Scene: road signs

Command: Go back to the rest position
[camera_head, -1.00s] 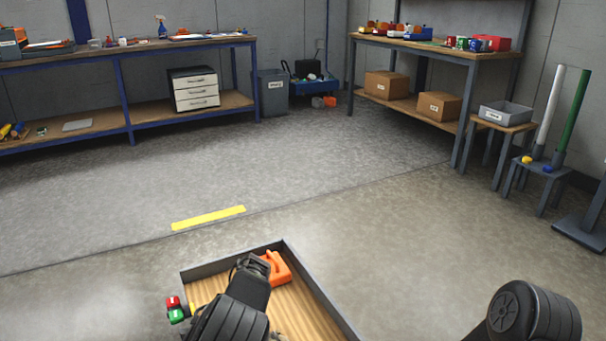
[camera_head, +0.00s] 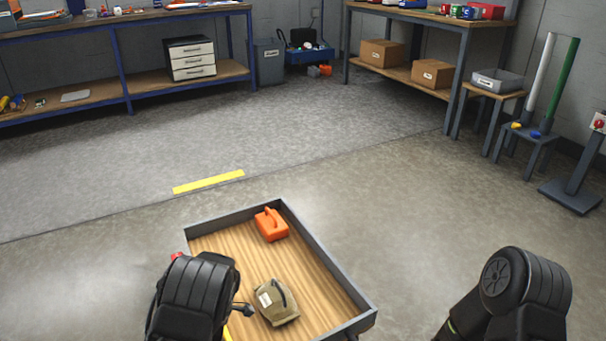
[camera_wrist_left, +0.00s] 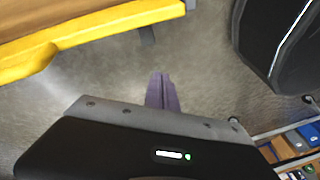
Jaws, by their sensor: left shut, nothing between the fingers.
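My left gripper shows in the left wrist view (camera_wrist_left: 161,92), with its two fingers together and nothing between them. It hangs over bare floor there. In the head view my left arm is bent at the bottom, left of the wooden tray (camera_head: 322,240). Its gripper is not clearly seen there. My right arm stands at the bottom right, and its gripper is out of frame. An orange case-like object (camera_head: 271,226) lies at the tray's far end. A tan bag (camera_head: 277,304) with a pale label lies nearer, apart from the arm.
A yellow-edged surface (camera_wrist_left: 90,33) crosses the top left of the wrist view. Small items (camera_wrist_left: 293,143) show at its lower right. Workbenches (camera_head: 125,82) stand at the back. A yellow floor strip (camera_head: 208,182) lies beyond the tray. The middle floor is clear.

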